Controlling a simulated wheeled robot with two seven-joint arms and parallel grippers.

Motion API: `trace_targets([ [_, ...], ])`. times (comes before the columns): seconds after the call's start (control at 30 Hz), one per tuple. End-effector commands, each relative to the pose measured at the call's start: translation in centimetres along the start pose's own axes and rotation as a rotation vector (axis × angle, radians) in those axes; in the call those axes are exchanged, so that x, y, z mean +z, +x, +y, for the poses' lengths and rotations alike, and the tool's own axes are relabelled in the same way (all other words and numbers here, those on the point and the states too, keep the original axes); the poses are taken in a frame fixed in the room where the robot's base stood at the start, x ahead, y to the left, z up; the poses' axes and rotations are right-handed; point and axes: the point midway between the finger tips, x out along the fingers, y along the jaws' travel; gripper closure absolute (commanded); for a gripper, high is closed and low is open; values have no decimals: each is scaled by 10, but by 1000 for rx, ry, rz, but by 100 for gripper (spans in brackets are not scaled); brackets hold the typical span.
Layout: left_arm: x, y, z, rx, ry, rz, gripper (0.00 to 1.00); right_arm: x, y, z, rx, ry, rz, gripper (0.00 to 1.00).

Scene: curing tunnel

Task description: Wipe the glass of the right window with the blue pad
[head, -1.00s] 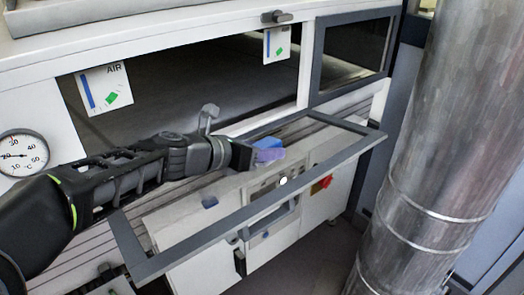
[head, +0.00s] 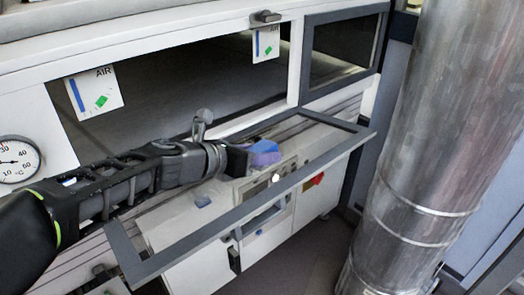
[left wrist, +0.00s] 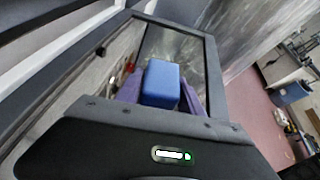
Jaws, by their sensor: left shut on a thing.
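My left gripper (head: 253,156) is shut on the blue pad (head: 263,146), which sits between its purple fingers. In the left wrist view the pad (left wrist: 161,83) sticks out ahead of the fingers (left wrist: 160,98). Another grey-framed window (head: 340,50), at the upper right, is closed and upright. My right gripper is out of view.
A thick metal duct (head: 425,130) stands at the right. Behind my arm is a wide dark opening (head: 180,85) with an AIR card (head: 94,92) at its left. A dial gauge (head: 15,160) is at far left. A red knob (head: 314,181) shows below the folded window.

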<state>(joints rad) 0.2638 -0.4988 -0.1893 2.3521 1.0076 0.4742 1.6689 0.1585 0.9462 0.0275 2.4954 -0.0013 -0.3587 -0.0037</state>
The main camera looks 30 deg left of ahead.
Motion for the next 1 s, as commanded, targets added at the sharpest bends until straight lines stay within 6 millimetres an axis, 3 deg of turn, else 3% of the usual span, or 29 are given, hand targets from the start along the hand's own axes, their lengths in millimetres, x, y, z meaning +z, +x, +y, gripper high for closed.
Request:
trace_targets([
  [0.3, -10, -25, 4, 1, -3, 4, 100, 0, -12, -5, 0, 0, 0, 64],
  [0.73, -10, -28, 5, 2, -1, 1, 100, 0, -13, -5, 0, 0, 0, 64],
  [1.0, -17, -47, 8, 5, -2, -1, 100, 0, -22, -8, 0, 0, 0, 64],
])
